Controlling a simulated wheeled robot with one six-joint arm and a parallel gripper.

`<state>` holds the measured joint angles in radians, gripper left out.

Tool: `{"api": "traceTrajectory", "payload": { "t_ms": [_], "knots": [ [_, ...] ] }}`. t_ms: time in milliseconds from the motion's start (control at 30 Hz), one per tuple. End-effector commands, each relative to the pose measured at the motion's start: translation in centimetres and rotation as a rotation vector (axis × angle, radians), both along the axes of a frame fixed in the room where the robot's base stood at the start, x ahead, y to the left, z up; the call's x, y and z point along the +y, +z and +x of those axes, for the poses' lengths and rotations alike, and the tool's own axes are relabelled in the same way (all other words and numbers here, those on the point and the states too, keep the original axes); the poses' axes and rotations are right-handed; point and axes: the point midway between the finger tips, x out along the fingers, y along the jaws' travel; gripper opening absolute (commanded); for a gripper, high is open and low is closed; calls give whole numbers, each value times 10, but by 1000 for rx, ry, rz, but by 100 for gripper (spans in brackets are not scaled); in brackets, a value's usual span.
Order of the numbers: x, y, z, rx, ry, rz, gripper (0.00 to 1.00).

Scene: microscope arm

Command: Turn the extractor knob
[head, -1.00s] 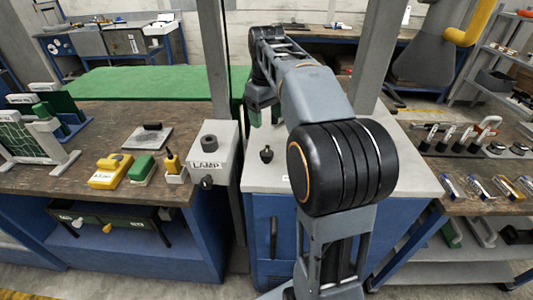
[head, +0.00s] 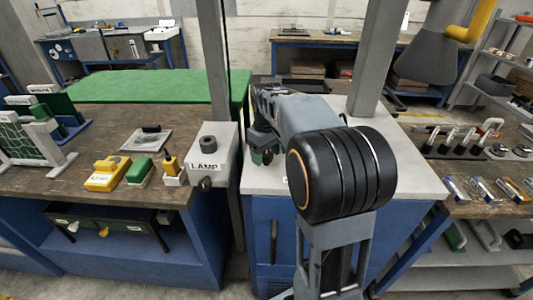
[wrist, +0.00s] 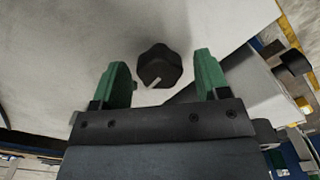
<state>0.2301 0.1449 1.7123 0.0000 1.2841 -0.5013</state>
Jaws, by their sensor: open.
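The extractor knob (wrist: 158,66) is a black lobed knob with a white pointer line, on a pale worktop (wrist: 80,30). In the wrist view it lies between the two green fingertips of my gripper (wrist: 161,68), with a visible gap on each side. The fingers are open and hold nothing. In the head view my gripper (head: 262,148) is low over the left part of the pale worktop. There my gripper and arm hide the knob, and I cannot tell the exact height between fingertips and knob.
A grey box labelled LAMP (head: 212,155) stands close to the left of my gripper, with its own dark knob on the front. A grey post (head: 213,60) rises behind it. Yellow and green blocks sit on the wooden bench (head: 90,180) further left.

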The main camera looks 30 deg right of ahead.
Motion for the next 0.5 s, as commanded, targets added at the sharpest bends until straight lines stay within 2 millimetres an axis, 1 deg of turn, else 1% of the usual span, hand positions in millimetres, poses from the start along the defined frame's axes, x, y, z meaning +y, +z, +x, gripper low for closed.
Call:
{"api": "traceTrajectory", "payload": {
  "t_ms": [200, 267, 500],
  "knots": [
    [0, 0, 0, 0, 0, 0, 68],
    [0, 0, 0, 0, 0, 0, 64],
    [0, 0, 0, 0, 0, 0, 41]
  ]
}}
